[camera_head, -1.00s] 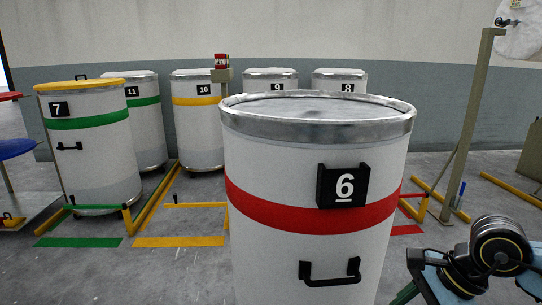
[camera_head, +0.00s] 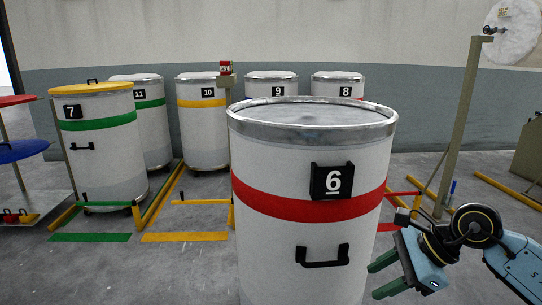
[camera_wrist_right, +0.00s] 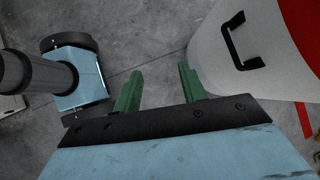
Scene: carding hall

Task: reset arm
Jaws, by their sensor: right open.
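My right gripper (camera_head: 373,281) is at the lower right in the head view, its two green fingers apart with nothing between them. It is just right of a large white can numbered 6 (camera_head: 270,240), which has a red band and a black handle. In the right wrist view the open fingers (camera_wrist_right: 159,72) point over bare floor. Can 6 (camera_wrist_right: 215,50) and its handle are just beyond the right finger there; I cannot tell whether they touch. My left gripper is not in view.
Can 7 (camera_head: 100,165) with a yellow lid stands at left. Can 11 (camera_head: 151,125), can 10 (camera_head: 203,130), can 9 and can 8 line the wall. A beige post (camera_head: 459,130) and yellow floor rails (camera_head: 505,188) are at right. Grey floor (camera_head: 150,275) is clear at front left.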

